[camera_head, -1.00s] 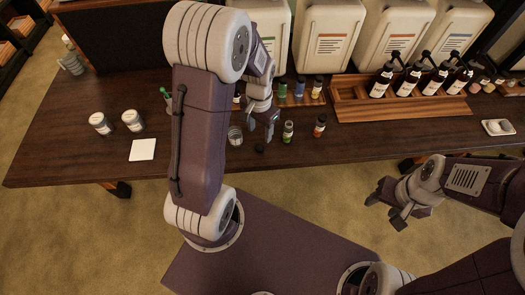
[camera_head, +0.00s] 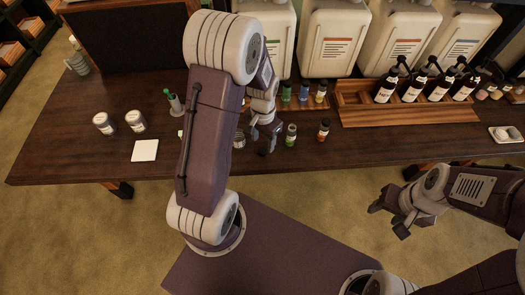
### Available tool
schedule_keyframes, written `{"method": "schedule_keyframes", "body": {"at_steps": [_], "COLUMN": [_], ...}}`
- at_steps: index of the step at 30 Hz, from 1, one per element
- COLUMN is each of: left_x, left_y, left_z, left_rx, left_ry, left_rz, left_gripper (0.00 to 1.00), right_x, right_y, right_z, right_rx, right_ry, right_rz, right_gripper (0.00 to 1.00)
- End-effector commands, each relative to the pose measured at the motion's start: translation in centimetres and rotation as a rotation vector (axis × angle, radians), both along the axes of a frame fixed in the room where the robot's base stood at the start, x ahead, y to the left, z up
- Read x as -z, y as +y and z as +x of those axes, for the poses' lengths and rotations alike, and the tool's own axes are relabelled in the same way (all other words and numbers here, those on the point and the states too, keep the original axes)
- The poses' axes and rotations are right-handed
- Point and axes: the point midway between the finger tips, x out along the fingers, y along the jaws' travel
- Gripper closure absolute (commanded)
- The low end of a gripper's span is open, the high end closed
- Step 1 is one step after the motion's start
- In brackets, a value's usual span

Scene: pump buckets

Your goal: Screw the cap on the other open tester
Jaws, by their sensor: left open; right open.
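A small green-labelled tester (camera_head: 291,135) stands upright near the front of the table. A small orange-labelled tester (camera_head: 323,130) with a dark top stands to its right. Whether the green-labelled one is capped is too small to tell. My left gripper (camera_head: 263,141) is open and low over the table, just left of the green-labelled tester, pointing down. No loose dark cap shows clearly; the fingers may hide it. My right gripper (camera_head: 390,217) is open and empty, in front of the table's front edge at the right.
A small glass jar (camera_head: 239,139) stands left of my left gripper, partly behind my arm. More small bottles stand in a wooden rack (camera_head: 309,103) behind. A wooden crate (camera_head: 410,117) holds dark pump bottles.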

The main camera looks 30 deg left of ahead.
Motion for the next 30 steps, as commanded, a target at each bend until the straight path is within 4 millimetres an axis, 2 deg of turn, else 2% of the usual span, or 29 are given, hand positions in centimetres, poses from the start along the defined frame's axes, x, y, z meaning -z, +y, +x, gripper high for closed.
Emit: {"method": "schedule_keyframes", "body": {"at_steps": [9, 12, 22, 27, 28, 30], "left_x": [4.6, 5.2, 5.2, 5.2, 5.2, 5.2], "left_y": [0.2, 0.2, 0.2, 0.2, 0.2, 0.2], "left_z": [-0.2, -0.2, -0.1, -0.1, -0.1, -0.1], "left_rx": [0.000, 0.000, 0.000, 0.000, 0.000, 0.000], "left_ry": [0.004, 0.002, 0.001, 0.001, 0.001, 0.001], "left_rz": [0.000, -0.001, 0.000, 0.000, 0.000, 0.000], "left_gripper": [0.47, 0.47, 0.47, 0.94, 1.00, 1.00], "right_x": [0.8, 0.9, 0.8, 0.8, 0.8, 0.8], "right_y": [0.0, 0.0, 0.0, 0.0, 0.0, 0.0], "right_z": [0.0, 0.0, 0.0, 0.0, 0.0, 0.0], "right_rx": [0.000, 0.000, 0.000, 0.000, 0.000, 0.000], "right_ry": [0.000, 0.000, 0.000, 0.000, 0.000, 0.000], "right_rz": [0.000, 0.000, 0.000, 0.000, 0.000, 0.000], "right_gripper": [0.49, 0.49, 0.49, 0.49, 0.49, 0.49]}}
